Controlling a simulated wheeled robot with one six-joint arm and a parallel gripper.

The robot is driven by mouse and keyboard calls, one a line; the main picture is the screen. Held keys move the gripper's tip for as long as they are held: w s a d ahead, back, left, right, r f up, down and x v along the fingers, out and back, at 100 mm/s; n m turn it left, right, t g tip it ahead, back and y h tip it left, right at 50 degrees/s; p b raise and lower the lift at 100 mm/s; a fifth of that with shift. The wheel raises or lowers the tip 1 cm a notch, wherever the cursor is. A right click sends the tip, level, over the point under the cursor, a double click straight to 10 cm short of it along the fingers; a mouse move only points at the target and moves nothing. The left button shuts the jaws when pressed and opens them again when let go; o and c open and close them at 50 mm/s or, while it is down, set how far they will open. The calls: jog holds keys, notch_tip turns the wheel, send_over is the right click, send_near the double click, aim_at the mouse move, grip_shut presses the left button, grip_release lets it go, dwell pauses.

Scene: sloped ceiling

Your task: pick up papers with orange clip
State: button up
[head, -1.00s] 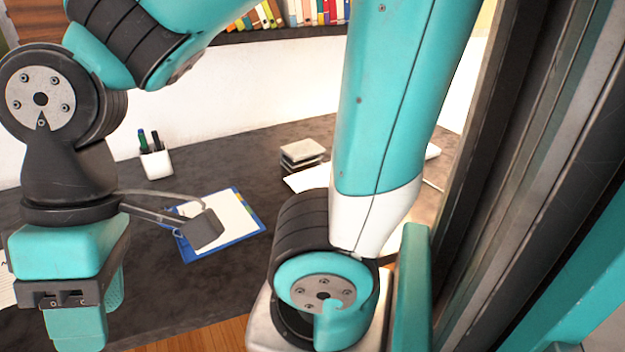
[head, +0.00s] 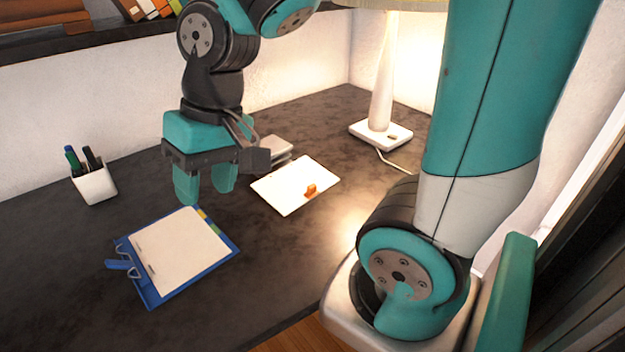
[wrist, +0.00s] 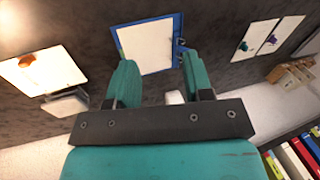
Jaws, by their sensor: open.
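White papers (head: 287,184) with an orange clip (head: 311,190) lie flat on the dark desk, right of and beyond the blue clipboard in the head view. In the wrist view the papers (wrist: 58,72) and the orange clip (wrist: 26,61) are at the upper left.
A blue clipboard (head: 147,297) with paper lies at the front left. A pen cup (head: 95,186) stands at the left. A small white stack (head: 277,147) sits just behind the papers. A lamp (head: 381,134) with its cord stands at the back right. Bare desk lies in front of the papers.

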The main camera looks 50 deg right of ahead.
jog(key=w+d+f+m+h, duration=0.1)
jog(key=w+d+f+m, duration=0.15)
jog(key=d+m, duration=0.35)
jog(key=w+d+f+m+h, duration=0.1)
jog(key=w+d+m, duration=0.25)
jog(key=d, duration=0.45)
jog(key=m+h, duration=0.1)
jog(key=m, duration=0.9)
send_over(314, 184)
jog(key=f, duration=1)
jog(key=f+p, duration=0.1)
jog(key=f, duration=0.4)
jog(key=shift+s+a+f, duration=0.2)
jog(key=shift+s+a, duration=0.05)
jog(key=shift+s, duration=0.05)
jog(key=shift+w+d+f+p, duration=0.1)
jog(key=shift+f+p, duration=0.05)
jog(key=shift+f, duration=0.9)
jog(key=shift+w+d+f+p, duration=0.1)
jog(key=shift+w+f+p, duration=0.05)
jog(key=shift+f, duration=0.9)
jog(key=shift+w+d+f+p, duration=0.1)
jog(key=shift+f+p, duration=0.05)
jog(key=shift+f, duration=0.9)
grip_shut()
